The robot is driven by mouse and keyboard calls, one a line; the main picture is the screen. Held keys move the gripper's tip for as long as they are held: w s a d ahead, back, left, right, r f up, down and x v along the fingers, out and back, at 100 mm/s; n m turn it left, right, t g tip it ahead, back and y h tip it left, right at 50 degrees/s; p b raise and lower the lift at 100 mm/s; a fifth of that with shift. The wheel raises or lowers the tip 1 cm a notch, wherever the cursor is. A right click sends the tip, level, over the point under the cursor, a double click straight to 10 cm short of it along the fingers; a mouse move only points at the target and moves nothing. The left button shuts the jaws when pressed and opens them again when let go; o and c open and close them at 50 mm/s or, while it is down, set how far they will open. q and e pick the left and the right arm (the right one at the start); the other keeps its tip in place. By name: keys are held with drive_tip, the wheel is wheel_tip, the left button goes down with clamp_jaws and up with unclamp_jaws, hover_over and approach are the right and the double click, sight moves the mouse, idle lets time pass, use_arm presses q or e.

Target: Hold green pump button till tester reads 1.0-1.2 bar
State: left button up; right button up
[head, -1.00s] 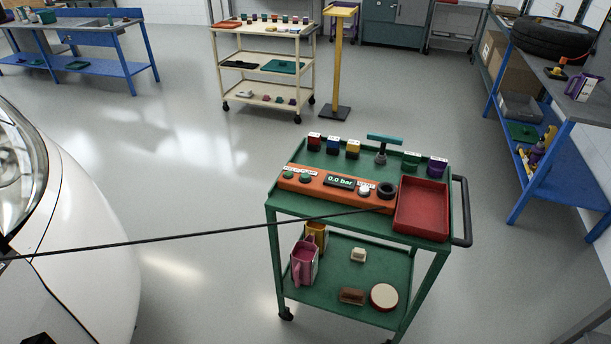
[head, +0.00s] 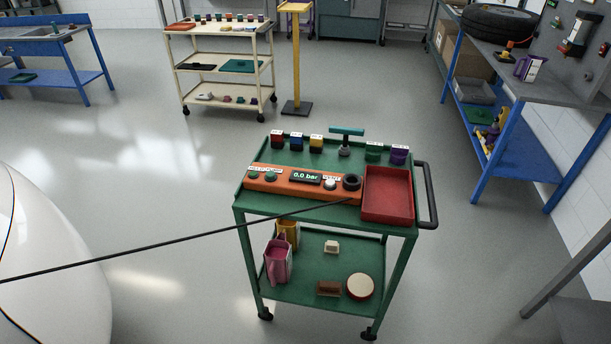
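The orange tester (head: 290,185) lies on the top shelf of the green cart (head: 240,203). Its display (head: 306,177) reads 0.0 bar. A white button (head: 330,184) and a dark round fitting (head: 352,182) are at the right end. Neither gripper shows.
A red tray (head: 387,195) and several small coloured blocks share the cart top with a teal T-handled tool (head: 346,138). The hose crosses the space left of the cart. Blue workbench (head: 480,150) stands right; cream cart (head: 225,80) stands behind.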

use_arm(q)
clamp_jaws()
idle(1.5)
